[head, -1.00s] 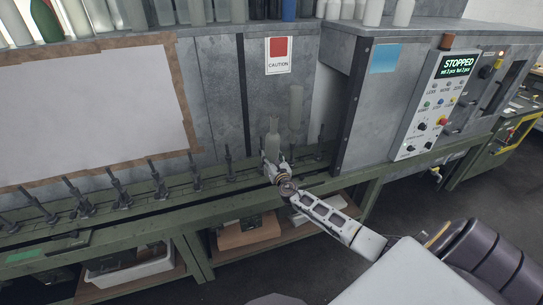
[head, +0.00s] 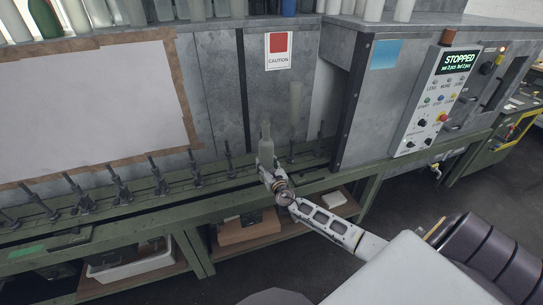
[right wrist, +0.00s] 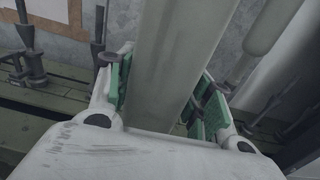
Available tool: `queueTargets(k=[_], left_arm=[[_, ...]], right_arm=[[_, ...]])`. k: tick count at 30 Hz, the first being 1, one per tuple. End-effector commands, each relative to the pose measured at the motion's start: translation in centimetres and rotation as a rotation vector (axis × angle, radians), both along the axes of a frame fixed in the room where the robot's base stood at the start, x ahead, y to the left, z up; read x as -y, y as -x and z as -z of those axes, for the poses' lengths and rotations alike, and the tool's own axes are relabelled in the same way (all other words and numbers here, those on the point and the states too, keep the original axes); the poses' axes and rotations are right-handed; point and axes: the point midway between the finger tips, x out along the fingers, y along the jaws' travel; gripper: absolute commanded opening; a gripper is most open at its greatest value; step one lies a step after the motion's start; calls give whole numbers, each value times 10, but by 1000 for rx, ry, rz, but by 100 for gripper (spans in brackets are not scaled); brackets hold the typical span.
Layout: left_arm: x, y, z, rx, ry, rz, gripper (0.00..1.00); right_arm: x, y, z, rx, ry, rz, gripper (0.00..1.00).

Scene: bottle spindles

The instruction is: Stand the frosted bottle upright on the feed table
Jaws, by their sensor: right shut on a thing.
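A frosted bottle (head: 266,147) stands about upright in my right gripper (head: 267,163), over the spindle row of the green feed table (head: 150,211). In the right wrist view the bottle (right wrist: 180,60) fills the middle, with the green-padded fingers (right wrist: 160,90) on both sides of it. The jaws are shut on it. Its lower end is hidden behind the gripper, so I cannot tell whether it touches the table. My left gripper is out of view.
Several dark spindles (head: 159,182) line the table left of the bottle. Another pale bottle (head: 296,108) stands just right of it. A grey cabinet wall (head: 215,90) is close behind. A control panel (head: 440,100) reading STOPPED is at right.

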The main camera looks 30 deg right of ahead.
Motion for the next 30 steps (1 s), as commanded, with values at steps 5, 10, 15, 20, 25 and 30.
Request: queueTargets(k=[5,10,15,20,25,30], left_arm=[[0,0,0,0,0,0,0],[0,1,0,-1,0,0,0],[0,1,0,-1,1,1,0],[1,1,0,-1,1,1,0],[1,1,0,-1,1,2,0],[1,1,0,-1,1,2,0]], right_arm=[[-44,33,9,-1,0,-54,13],[-84,67,14,0,-2,-102,13],[-122,102,14,0,-3,-145,13],[-153,135,9,1,-2,-180,13],[-176,162,3,0,-1,-203,13],[-186,174,-1,2,1,-213,13]])
